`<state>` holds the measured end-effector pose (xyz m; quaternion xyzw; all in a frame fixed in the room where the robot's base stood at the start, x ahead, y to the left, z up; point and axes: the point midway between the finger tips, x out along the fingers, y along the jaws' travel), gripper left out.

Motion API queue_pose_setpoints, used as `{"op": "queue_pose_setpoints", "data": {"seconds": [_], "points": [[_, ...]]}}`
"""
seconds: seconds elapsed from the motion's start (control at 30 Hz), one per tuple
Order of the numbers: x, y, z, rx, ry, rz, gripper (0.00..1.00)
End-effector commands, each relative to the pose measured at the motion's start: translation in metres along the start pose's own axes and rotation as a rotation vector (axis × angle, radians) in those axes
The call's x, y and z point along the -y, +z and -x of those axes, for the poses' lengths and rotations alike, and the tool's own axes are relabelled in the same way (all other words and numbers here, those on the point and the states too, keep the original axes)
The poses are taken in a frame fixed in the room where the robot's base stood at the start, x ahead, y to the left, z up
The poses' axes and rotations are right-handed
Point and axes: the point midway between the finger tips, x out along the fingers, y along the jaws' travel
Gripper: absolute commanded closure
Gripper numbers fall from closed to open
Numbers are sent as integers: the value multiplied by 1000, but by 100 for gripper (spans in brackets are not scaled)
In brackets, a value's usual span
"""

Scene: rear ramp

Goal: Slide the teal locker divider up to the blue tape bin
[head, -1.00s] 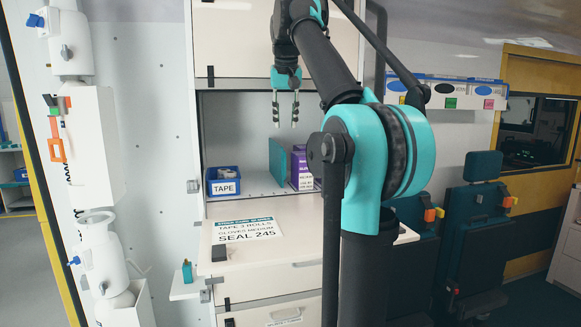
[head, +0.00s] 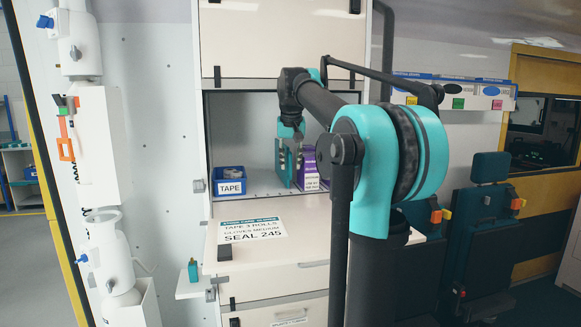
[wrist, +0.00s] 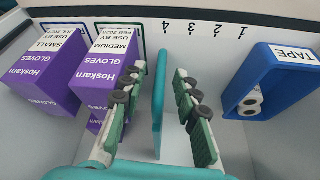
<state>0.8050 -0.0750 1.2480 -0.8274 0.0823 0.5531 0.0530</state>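The teal locker divider (wrist: 158,110) stands upright on the locker shelf, seen edge-on in the wrist view. My gripper (wrist: 158,76) is open, one finger on each side of the divider, with gaps showing on both sides. In the head view my gripper (head: 290,165) reaches down into the locker and partly covers the divider. The blue tape bin (wrist: 246,72) is to the right of the divider in the wrist view, holding white rolls. In the head view the bin (head: 218,174) is left of the divider, with clear shelf between them.
Purple medium glove boxes (wrist: 110,58) stand close beside the divider, on the side away from the bin, with a small glove box (wrist: 45,75) beyond. Numbers 1 to 4 (wrist: 205,27) mark the shelf edge. The upper cabinet (head: 282,40) hangs above the opening.

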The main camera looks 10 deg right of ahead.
Motion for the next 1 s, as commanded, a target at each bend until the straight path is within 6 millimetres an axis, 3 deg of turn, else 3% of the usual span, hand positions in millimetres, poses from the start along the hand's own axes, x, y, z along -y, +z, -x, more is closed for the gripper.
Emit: {"op": "queue_pose_setpoints", "data": {"seconds": [0.2,0.5,0.77,1.0], "points": [[0,0,-17,0,0,0,69],[0,0,-19,0,0,0,69],[0,0,-19,0,0,0,100],[0,0,-19,0,0,0,100]]}}
